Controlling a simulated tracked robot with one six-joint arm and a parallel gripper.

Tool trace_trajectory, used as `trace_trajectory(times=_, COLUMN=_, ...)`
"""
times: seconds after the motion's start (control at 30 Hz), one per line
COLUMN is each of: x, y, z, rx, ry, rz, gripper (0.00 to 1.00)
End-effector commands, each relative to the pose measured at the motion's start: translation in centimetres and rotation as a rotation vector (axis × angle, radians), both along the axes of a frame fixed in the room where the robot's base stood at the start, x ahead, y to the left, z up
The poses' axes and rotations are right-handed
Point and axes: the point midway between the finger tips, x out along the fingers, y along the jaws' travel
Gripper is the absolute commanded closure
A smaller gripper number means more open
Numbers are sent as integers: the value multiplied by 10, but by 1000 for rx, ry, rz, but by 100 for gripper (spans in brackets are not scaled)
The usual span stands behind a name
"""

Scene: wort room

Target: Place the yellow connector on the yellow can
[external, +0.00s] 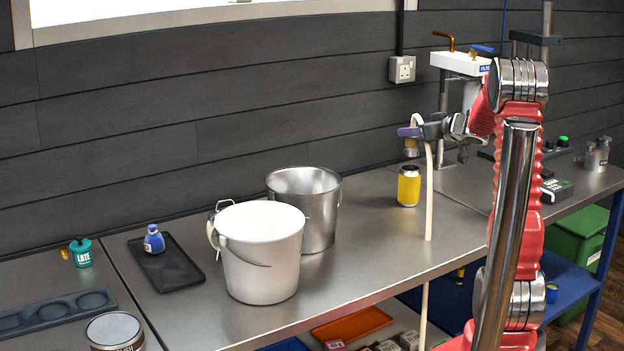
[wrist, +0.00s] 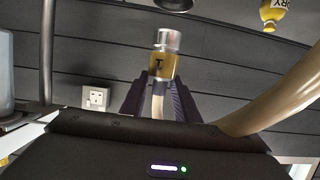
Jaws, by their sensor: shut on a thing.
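The yellow connector (wrist: 162,62), a short yellow piece with a clear or silvery end, is held between the dark fingers of my gripper (wrist: 160,92). In the external view my gripper (external: 414,133) is shut on the connector (external: 411,146), which hangs just below the fingers. A gap shows between connector and can top. A cream hose (external: 429,190) runs down from the gripper, just right of the can, past the bench edge.
A white bucket (external: 262,265) and a steel pail (external: 318,205) stand left of the can. A filler stand (external: 444,112) is behind the gripper. A wall socket (external: 402,69) is above. Bare bench (external: 375,230) lies between pail and can.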

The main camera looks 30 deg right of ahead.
Motion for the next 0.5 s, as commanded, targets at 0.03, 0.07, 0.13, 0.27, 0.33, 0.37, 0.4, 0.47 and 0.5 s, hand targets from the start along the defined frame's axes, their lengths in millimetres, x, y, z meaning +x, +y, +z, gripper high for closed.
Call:
trace_trajectory(times=0.03, x=0, y=0, z=1, rx=-1, ry=-1, rz=0, gripper=100)
trace_trajectory(times=0.07, x=0, y=0, z=1, rx=0, ry=-1, rz=0, gripper=100)
trace_trajectory(times=0.13, x=0, y=0, z=0, rx=0, ry=-1, rz=0, gripper=100)
trace_trajectory(times=0.27, x=0, y=0, z=-9, rx=1, ry=2, rz=1, gripper=100)
trace_trajectory(times=0.33, x=0, y=0, z=-19, rx=2, ry=2, rz=0, gripper=100)
trace_trajectory(times=0.37, x=0, y=0, z=-22, rx=3, ry=2, rz=1, gripper=100)
trace_trajectory(times=0.4, x=0, y=0, z=-27, rx=2, ry=1, rz=0, gripper=100)
trace_trajectory(times=0.47, x=0, y=0, z=-33, rx=1, ry=1, rz=1, gripper=100)
trace_trajectory(times=0.5, x=0, y=0, z=-36, rx=1, ry=1, rz=0, gripper=100)
